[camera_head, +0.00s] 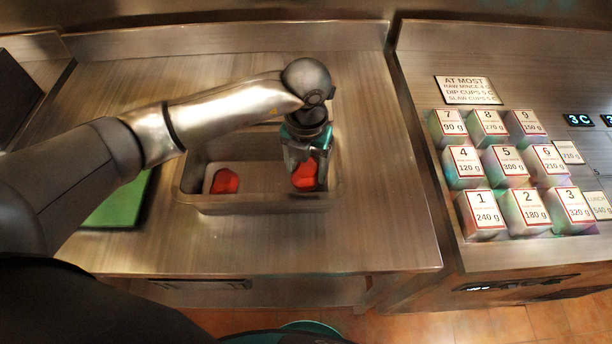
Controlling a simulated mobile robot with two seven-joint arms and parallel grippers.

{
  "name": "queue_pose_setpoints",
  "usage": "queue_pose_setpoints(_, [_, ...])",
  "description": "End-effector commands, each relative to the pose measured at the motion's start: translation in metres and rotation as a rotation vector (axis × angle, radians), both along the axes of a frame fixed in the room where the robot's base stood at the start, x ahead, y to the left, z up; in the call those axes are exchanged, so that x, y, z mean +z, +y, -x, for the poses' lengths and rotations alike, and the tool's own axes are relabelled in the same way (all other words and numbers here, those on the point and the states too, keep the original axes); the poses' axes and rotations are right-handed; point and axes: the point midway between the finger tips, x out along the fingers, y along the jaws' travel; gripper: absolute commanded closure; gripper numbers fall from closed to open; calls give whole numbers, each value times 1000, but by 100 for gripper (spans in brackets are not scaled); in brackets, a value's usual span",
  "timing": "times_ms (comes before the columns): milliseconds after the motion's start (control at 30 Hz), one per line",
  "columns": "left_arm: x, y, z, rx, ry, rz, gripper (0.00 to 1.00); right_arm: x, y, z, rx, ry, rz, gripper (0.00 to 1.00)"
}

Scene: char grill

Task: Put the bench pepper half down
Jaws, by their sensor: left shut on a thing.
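My left gripper (304,160) points down over the right part of a metal pan (262,204) set on the steel bench. It is shut on a red pepper half (305,176), which is at its fingertips. I cannot tell whether this pepper half touches the pan floor. Another red pepper half (225,181) lies in the left part of the pan, apart from the gripper. My right gripper is not in view.
A green board (117,207) lies left of the pan, partly behind my left arm. Several numbered boxes with gram labels (507,166) stand on the counter at right, below a sign (468,90). The bench right of the pan (385,190) is clear.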

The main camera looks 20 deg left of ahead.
Motion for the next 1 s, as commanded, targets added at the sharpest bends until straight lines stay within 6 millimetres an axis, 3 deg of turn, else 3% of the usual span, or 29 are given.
queue_pose_setpoints(233, [-36,0,1,0,4,0,85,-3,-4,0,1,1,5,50])
queue_pose_setpoints(633, [-42,0,0,-1,1,0,85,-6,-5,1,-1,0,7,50])
queue_pose_setpoints(667, [-41,0,0,-1,1,0,28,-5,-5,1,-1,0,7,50])
queue_pose_setpoints(767, [-40,0,0,-1,1,0,18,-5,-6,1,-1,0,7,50])
queue_pose_setpoints(1000, [-40,0,0,-1,1,0,18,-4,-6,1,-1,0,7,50])
